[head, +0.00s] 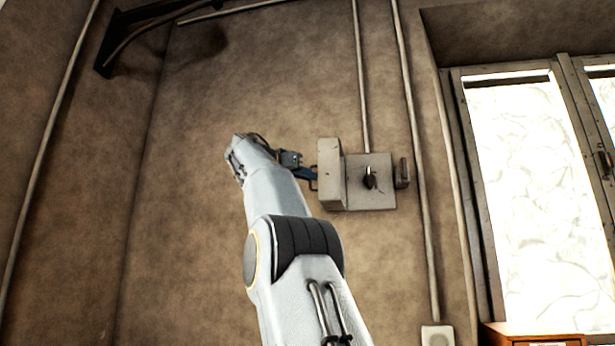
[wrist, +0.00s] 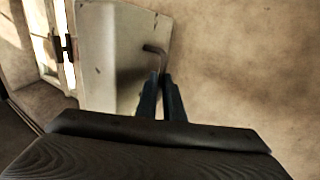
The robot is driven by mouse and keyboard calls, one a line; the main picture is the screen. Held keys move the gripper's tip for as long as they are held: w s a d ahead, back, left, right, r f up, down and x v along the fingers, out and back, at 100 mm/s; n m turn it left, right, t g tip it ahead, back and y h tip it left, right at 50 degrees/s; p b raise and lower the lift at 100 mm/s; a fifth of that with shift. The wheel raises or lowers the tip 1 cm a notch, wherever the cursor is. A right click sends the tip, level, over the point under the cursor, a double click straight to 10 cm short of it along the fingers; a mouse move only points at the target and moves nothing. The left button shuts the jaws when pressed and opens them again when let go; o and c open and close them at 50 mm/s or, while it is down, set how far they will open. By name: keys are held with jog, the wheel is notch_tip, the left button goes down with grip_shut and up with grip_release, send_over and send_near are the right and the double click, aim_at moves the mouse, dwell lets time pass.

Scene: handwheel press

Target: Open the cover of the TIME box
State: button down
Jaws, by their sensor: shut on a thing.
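The box (head: 378,198) is a grey metal case on the brown wall, with a dark knob (head: 370,178) on its face. I cannot read a TIME label. Its pale cover (head: 329,175) stands out from the wall at the box's left side, swung open, with the knob exposed. The cover also fills the upper left of the wrist view (wrist: 115,50). A thin bent handle (wrist: 155,49) sticks out from it. My gripper (head: 309,174) is at the cover's left side. In the wrist view its dark fingers (wrist: 161,80) are shut on the handle's end.
Vertical conduits (head: 410,110) run beside and above the box. A bright window (head: 530,180) is at the right, with a wooden cabinet (head: 535,333) below it. A dark bracket (head: 125,45) juts from the upper left. The wall left of my arm is bare.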

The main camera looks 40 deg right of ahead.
jog(key=c, duration=1.9)
grip_release()
jog(key=b+v, duration=0.3)
jog(key=v, duration=0.4)
jog(key=shift+a, duration=0.4)
jog(key=shift+f, duration=0.1)
